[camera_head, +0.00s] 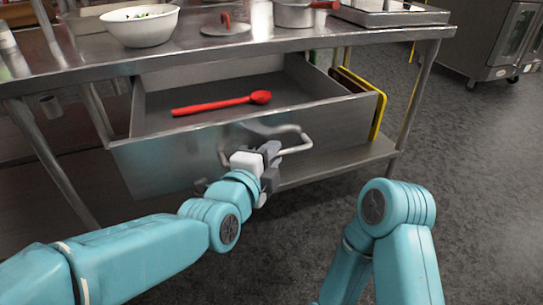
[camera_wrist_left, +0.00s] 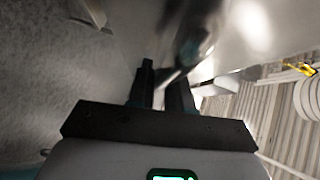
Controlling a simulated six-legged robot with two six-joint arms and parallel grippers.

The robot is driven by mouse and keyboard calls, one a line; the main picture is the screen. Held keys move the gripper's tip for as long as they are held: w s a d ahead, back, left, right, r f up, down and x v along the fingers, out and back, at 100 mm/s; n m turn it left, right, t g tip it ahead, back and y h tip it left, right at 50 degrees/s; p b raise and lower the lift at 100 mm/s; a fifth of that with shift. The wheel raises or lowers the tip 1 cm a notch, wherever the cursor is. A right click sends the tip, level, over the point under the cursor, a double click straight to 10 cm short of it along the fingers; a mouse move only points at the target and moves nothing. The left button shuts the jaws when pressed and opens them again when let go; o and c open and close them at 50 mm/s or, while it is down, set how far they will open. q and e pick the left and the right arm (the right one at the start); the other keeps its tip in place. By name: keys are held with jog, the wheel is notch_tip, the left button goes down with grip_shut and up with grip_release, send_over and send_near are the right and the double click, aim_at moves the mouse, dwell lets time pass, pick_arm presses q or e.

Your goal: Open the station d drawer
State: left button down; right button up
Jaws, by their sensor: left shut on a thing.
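The drawer (camera_head: 178,158) under the steel table is pulled out, and its inside shows from above. A red spoon (camera_head: 222,104) lies in it. A bar handle (camera_head: 300,146) runs along the drawer front. My left gripper (camera_head: 270,157) is at the drawer front, shut on the handle near its middle. In the left wrist view the dark fingers (camera_wrist_left: 162,85) point at the shiny drawer front, and their hold on the handle is dim and blurred. My right arm shows at the lower right of the head view, but its gripper is out of view.
On the steel table (camera_head: 270,38) stand a white bowl (camera_head: 140,26), a lid (camera_head: 226,27), a pot (camera_head: 294,14) and a tray (camera_head: 390,14). Yellow-edged boards (camera_head: 379,112) stand right of the drawer. Grey floor is clear at the right.

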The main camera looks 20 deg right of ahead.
pick_arm(q)
jog(key=c, duration=1.2)
grip_release()
jog(key=shift+o, duration=0.2)
jog(key=p+v, duration=0.2)
jog(key=v, duration=1.4)
jog(key=shift+p, duration=0.4)
jog(key=shift+s+a, duration=0.1)
